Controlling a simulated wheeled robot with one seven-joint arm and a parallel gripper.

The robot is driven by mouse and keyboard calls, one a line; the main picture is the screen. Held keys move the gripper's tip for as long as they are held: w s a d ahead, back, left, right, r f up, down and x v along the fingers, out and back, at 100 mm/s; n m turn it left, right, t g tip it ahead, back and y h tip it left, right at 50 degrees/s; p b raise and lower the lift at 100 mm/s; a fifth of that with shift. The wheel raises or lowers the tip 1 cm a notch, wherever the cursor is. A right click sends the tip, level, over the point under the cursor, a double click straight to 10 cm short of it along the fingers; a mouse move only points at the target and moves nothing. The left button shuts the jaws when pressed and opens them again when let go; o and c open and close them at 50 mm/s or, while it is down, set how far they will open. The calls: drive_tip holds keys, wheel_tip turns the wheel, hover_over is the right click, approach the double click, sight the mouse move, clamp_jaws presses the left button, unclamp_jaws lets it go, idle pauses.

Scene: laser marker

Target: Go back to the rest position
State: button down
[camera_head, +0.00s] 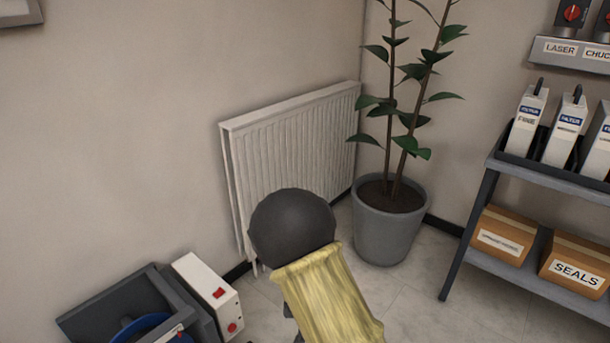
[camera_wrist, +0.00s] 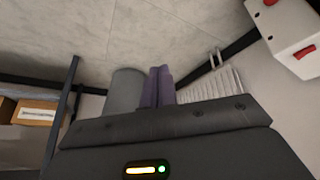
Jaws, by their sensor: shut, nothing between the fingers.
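My gripper (camera_wrist: 159,71) shows in the wrist view as two purple fingers side by side, pressed together with nothing between them. The dark gripper body with a small lit display fills the bottom of that view. The fingers are in front of the grey plant pot and the radiator, and I see no contact with either. The wrist picture is upside down, with the floor at the top. In the head view I cannot make out the gripper's fingers.
A potted plant (camera_head: 390,235) stands in the corner beside a white radiator (camera_head: 290,150). A shelf rack (camera_head: 480,200) with filters and boxes (camera_head: 503,235) is at right. A grey machine with a white control box (camera_head: 205,290) is at lower left. Some floor (camera_head: 450,290) is clear.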

drive_tip(key=s+d+r+g+p, duration=0.1)
drive_tip(key=s+d+r+p, duration=0.3)
drive_tip(key=r, duration=0.5)
drive_tip(key=s+d+r+g+y+p, duration=0.1)
drive_tip(key=s+d+r+p, duration=0.1)
drive_tip(key=s+d+r, duration=0.45)
drive_tip(key=s+d+r+g+p, duration=0.1)
drive_tip(key=s+d+r+p, duration=0.25)
drive_tip(key=s+r, duration=0.45)
wheel_tip(320, 180, up, 40)
drive_tip(key=w+p, duration=0.2)
drive_tip(key=p, duration=3.5)
drive_tip(key=shift+f, duration=0.15)
drive_tip(key=shift+w+a, duration=0.1)
drive_tip(key=shift+a, duration=0.05)
